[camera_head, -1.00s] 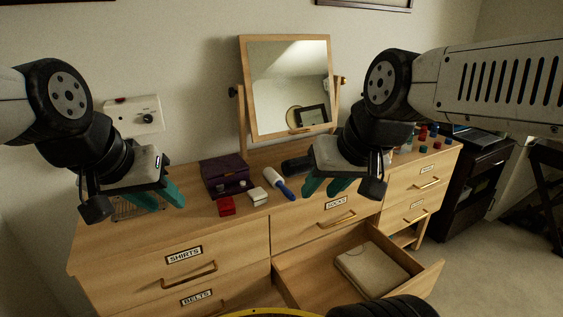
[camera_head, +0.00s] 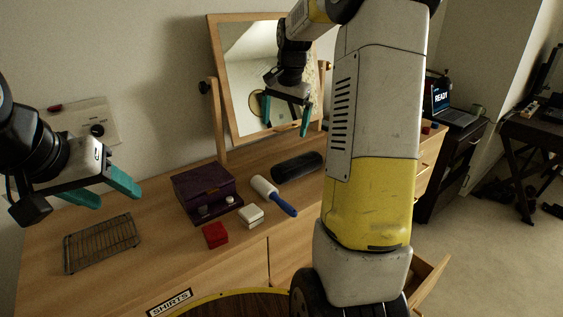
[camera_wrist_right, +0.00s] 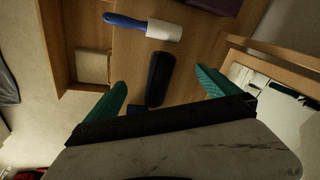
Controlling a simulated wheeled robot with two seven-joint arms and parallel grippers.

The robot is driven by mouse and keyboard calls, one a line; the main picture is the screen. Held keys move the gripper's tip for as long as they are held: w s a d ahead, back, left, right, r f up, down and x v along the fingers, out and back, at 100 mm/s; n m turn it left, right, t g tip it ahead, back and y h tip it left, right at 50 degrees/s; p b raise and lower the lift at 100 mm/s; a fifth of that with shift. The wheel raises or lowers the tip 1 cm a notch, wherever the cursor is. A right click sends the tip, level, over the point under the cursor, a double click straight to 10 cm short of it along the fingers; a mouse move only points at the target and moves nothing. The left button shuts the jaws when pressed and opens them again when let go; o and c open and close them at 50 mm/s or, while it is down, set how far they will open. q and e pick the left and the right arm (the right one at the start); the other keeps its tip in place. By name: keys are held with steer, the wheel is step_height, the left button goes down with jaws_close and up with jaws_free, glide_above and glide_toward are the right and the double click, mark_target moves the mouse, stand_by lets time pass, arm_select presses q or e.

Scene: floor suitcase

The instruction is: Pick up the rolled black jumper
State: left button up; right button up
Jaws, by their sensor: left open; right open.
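The rolled black jumper (camera_head: 297,167) appears as a dark, rounded roll lying on the dresser top, in front of the mirror. In the right wrist view the jumper (camera_wrist_right: 160,79) lies lengthwise between the finger directions, with a gap to both fingers. My right gripper (camera_head: 286,115) is open and empty, pointing down, raised above the dresser in front of the mirror. My left gripper (camera_head: 115,196) is open and empty above the left part of the dresser, well away from the jumper.
A lint roller (camera_head: 273,196) lies left of the jumper. A purple box (camera_head: 203,190), red box (camera_head: 215,235), white box (camera_head: 250,216) and wire rack (camera_head: 101,243) are further left. The mirror (camera_head: 225,95) stands close behind. My right arm hides the dresser's right part.

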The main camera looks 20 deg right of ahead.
mark_target(298, 158)
steer(key=w+d+f+m, duration=0.1)
steer(key=w+d+f, duration=0.1)
steer(key=f, duration=0.4)
steer(key=w+d+f+m+g, duration=0.1)
steer(key=w+d+f+m, duration=0.1)
steer(key=f, duration=0.4)
steer(key=w+d+f+m+g, duration=0.1)
steer(key=w+d+f+m, duration=0.1)
steer(key=w+d+f, duration=0.2)
steer(key=shift+w+d+f, duration=0.25)
steer(key=shift+w+f, duration=0.7)
steer(key=shift+f, duration=0.1)
step_height(298, 158, down, 6)
steer(key=shift+r, duration=0.1)
steer(key=c, duration=1.8)
